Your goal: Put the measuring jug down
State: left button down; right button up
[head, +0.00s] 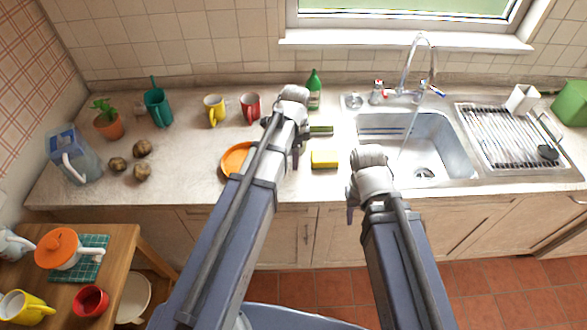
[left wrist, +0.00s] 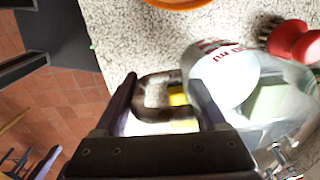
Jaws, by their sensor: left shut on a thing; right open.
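The measuring jug (left wrist: 222,78) is a pale, see-through vessel with red markings, seen in the left wrist view. My left gripper (left wrist: 165,98) is shut on its handle, with the jug's body beyond and to the right of the fingers. In the head view my left arm covers the jug, and I cannot tell whether its base touches the counter. My right gripper (head: 352,203) is open and empty, in front of the counter near the sink's left side.
The counter (head: 200,175) holds an orange plate (head: 234,158), a yellow sponge (head: 325,159), a green bottle (head: 314,92) and mugs. The sink (head: 440,150) is at right. A red-handled brush (left wrist: 290,42) shows in the left wrist view. Bare counter lies left of the plate.

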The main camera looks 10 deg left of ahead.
pick_arm(q)
jog(key=shift+f, duration=0.45)
pick_arm(e)
jog(key=shift+f, duration=0.45)
pick_arm(q)
notch_tip(320, 180, down, 4)
jog(key=b, duration=0.3)
jog(key=shift+r+b, duration=0.2)
jog(key=shift+b, duration=0.15)
pick_arm(e)
notch_tip(320, 180, down, 4)
jog(key=shift+r, duration=0.2)
pick_arm(q)
jog(key=shift+f, duration=0.1)
pick_arm(e)
jog(key=shift+f, duration=0.1)
pick_arm(q)
jog(key=shift+f, duration=0.15)
grip_release()
jog(key=shift+r, duration=0.2)
